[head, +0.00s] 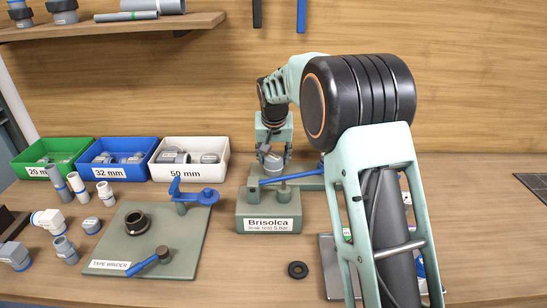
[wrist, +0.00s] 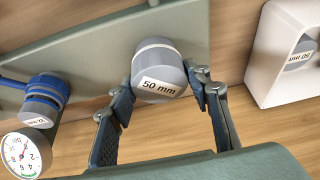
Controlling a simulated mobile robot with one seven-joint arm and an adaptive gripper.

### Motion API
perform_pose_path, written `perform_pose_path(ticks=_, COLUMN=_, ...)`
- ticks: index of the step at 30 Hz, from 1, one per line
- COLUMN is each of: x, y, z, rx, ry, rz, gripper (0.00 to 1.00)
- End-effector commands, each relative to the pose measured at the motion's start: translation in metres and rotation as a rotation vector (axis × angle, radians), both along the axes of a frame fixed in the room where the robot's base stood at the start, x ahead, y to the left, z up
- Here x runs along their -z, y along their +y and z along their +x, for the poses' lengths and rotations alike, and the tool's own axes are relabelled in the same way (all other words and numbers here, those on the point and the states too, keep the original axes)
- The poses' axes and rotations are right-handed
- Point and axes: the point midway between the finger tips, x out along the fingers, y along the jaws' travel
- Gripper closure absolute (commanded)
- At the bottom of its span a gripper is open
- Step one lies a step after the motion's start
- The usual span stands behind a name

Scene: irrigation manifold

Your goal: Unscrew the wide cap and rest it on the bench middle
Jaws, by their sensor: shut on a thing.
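The wide cap is a grey round cap labelled "50 mm" (wrist: 158,82), seen in the wrist view with a pale ring behind it, in front of a grey-green plate (wrist: 90,45). My gripper (wrist: 167,85) has a finger on each side of the cap and is shut on it. In the head view my gripper (head: 271,150) is over the back of the bench, and a grey cap (head: 273,162) shows beneath it. I cannot tell whether the cap is still threaded on. A smaller grey cap (wrist: 43,108) on a blue fitting is to the left.
A pressure gauge (wrist: 22,153) is near the smaller cap. The white 50 mm bin (head: 188,159) stands left of my gripper. The Brisolca block (head: 245,222) and tape winder board (head: 190,258) are in front. A black ring (head: 298,270) lies on the bench (head: 262,280).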

Motion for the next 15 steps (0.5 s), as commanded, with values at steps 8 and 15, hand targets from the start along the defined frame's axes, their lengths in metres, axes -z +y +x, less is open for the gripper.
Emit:
perform_pose_path(ticks=8, x=0.0002, y=-0.0049, z=-0.0006, rx=-0.205, ry=0.006, rz=-0.002, gripper=0.84)
perform_pose_path(ticks=15, x=0.0015, y=-0.004, z=-0.0009, rx=-0.37, ry=0.007, rz=-0.003, gripper=0.84)
